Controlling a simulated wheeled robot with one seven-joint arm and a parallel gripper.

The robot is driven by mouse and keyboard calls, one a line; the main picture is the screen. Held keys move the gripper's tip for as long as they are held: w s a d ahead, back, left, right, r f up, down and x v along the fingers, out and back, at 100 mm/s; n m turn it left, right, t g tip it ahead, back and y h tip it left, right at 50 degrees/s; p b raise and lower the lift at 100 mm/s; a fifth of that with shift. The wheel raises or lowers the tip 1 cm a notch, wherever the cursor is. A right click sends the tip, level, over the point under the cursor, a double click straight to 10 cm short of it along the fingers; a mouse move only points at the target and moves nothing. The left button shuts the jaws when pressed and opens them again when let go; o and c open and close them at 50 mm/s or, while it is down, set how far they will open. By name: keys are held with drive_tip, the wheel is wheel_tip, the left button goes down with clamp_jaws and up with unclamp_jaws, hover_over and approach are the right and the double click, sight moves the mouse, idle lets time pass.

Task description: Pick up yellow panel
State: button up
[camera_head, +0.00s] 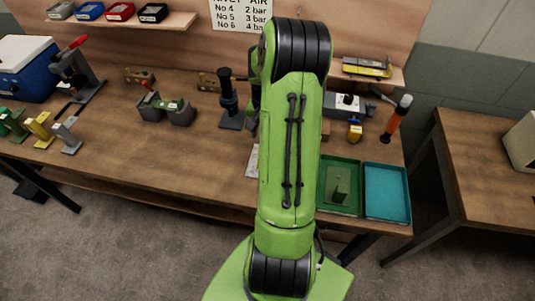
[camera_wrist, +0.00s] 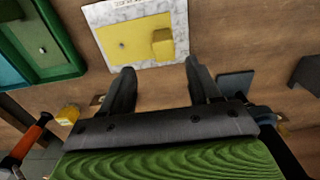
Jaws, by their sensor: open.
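The yellow panel (camera_wrist: 125,42) lies flat on a white marbled sheet (camera_wrist: 180,18) at the top of the wrist view. A raised yellow block (camera_wrist: 162,43) stands on its right part. My gripper (camera_wrist: 160,66) is open, its two dark fingers apart and pointing toward the panel's near edge. Nothing is between the fingers, and I cannot tell how high they are above the bench. In the head view my arm hides the gripper and the panel; only a strip of the white sheet (camera_head: 252,161) shows.
A green tray (camera_head: 340,212) and a teal tray (camera_head: 388,215) stand right of my arm. An orange-handled tool (camera_head: 397,118) and a small yellow item (camera_head: 355,131) are behind them. A dark upright stand (camera_head: 230,105) is left of my arm. Bare bench (camera_head: 150,165) lies further left.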

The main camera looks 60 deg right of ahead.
drive_tip(key=f, duration=1.1)
drive_tip(key=shift+w, duration=0.35)
drive_tip(key=c, duration=1.1)
wheel_tip(320, 180, up, 10)
drive_tip(key=shift+r, duration=0.1)
drive_tip(key=shift+c, duration=0.2)
